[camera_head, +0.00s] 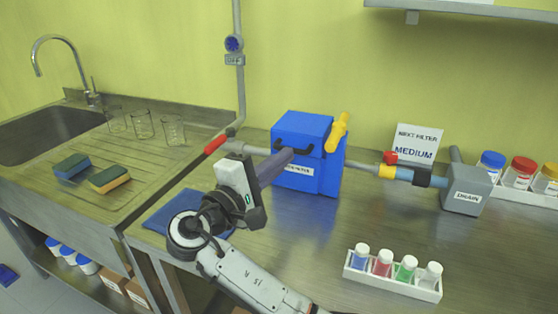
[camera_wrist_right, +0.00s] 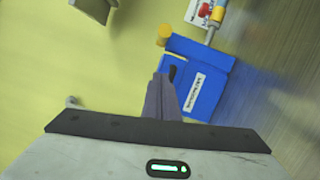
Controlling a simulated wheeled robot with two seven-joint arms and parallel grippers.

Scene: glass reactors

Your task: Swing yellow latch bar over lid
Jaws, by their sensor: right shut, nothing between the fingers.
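The blue filter box (camera_head: 322,178) stands on the steel counter, with its blue lid (camera_head: 303,125) down on top. A black handle (camera_head: 296,148) runs along the front of the lid. The yellow latch bar (camera_head: 337,132) is at the right side of the box, tilted upward and clear of the lid's middle. In the right wrist view the bar (camera_wrist_right: 164,34) shows end-on beyond the blue box (camera_wrist_right: 206,75). My right gripper (camera_head: 289,155) is shut and empty, its fingertips in front of the lid near the handle; contact cannot be told. My left gripper is out of view.
A grey drain block (camera_head: 466,190) and a white vial rack (camera_head: 394,281) stand to the right.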

